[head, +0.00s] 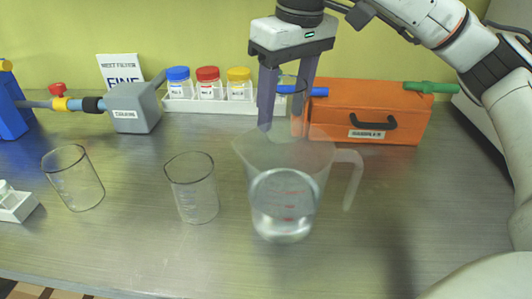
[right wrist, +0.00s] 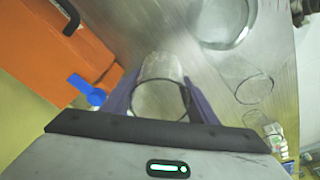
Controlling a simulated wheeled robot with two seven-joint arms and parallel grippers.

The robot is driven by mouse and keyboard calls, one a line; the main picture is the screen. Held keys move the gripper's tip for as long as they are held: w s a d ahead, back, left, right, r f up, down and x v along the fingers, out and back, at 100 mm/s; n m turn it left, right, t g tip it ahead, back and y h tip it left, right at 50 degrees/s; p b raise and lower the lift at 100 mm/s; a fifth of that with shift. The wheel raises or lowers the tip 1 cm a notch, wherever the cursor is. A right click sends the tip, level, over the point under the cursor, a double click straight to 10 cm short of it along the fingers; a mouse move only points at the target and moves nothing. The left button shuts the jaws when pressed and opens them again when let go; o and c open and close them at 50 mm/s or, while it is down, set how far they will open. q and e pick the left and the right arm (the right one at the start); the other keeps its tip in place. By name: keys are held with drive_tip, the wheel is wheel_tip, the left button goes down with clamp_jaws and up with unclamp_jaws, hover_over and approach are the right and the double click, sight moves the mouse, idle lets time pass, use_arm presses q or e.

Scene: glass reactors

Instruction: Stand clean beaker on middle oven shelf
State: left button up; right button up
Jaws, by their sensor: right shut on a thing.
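My right gripper (head: 283,125) points down behind the measuring jug and is shut on a clear glass beaker (right wrist: 160,72). In the right wrist view the beaker sits between the two purple fingers (right wrist: 158,95), its round rim towards the camera; it looks empty. In the head view the jug partly hides it, so I cannot tell whether it touches the bench. Two other clear, empty-looking beakers stand on the bench, one at the left (head: 73,180) and one nearer the middle (head: 192,190). My left gripper is not in view. No oven shelf can be made out.
A clear jug of liquid (head: 284,195) stands in front of my right gripper. An orange case (head: 375,120) with blue and green rods is close on its right. A white rack of capped jars (head: 210,104) is behind. A pale appliance edge (head: 478,112) shows behind my arm.

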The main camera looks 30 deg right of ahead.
wheel_tip(320, 180, down, 8)
drive_tip(key=shift+r+b, duration=0.2)
drive_tip(key=shift+b, duration=0.15)
drive_tip(key=shift+f, duration=0.15)
drive_tip(key=o, duration=1.1)
